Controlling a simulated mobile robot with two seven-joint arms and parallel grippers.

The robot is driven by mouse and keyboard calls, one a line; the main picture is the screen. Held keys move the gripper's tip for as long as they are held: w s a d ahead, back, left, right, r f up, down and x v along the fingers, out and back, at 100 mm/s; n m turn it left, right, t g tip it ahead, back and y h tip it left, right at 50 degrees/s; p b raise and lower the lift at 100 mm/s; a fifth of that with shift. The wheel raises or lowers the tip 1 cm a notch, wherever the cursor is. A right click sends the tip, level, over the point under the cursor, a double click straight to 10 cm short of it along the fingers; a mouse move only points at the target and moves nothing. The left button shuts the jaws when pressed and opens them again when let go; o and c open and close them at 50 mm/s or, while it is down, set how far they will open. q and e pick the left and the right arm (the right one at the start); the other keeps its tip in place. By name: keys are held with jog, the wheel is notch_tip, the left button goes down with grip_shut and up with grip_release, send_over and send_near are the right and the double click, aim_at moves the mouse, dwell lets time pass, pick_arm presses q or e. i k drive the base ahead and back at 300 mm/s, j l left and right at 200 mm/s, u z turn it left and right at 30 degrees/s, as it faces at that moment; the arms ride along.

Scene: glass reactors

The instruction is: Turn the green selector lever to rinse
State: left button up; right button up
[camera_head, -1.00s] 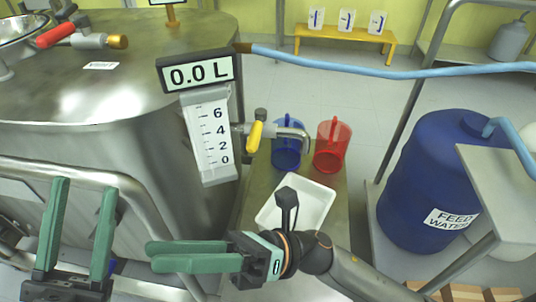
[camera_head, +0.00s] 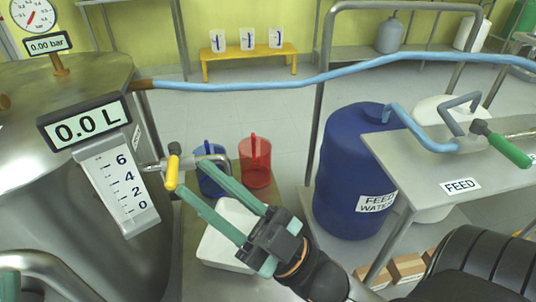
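The green lever (camera_head: 509,150) is at the right edge, on a metal fitting above a steel bench (camera_head: 400,150). It slants down to the right from a dark knob-like end. A label reading FEED (camera_head: 460,186) is on the bench; no rinse label is readable. My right gripper (camera_head: 200,187) is open and empty, its green fingers apart, pointing up and left over the white tray. It is well left of the lever and not touching it. A green piece at the lower left edge looks like part of my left gripper (camera_head: 9,287); its fingers are cut off.
A blue hose (camera_head: 330,76) crosses the view to the right. A blue feed-water drum (camera_head: 340,165) stands left of the bench. A blue jug (camera_head: 211,178), a red jug (camera_head: 255,162) and a white tray (camera_head: 222,254) are near my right gripper. A yellow-handled valve (camera_head: 172,172) is on the vessel.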

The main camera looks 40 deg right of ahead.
aim_at(478, 126)
jog(key=z, duration=2.6)
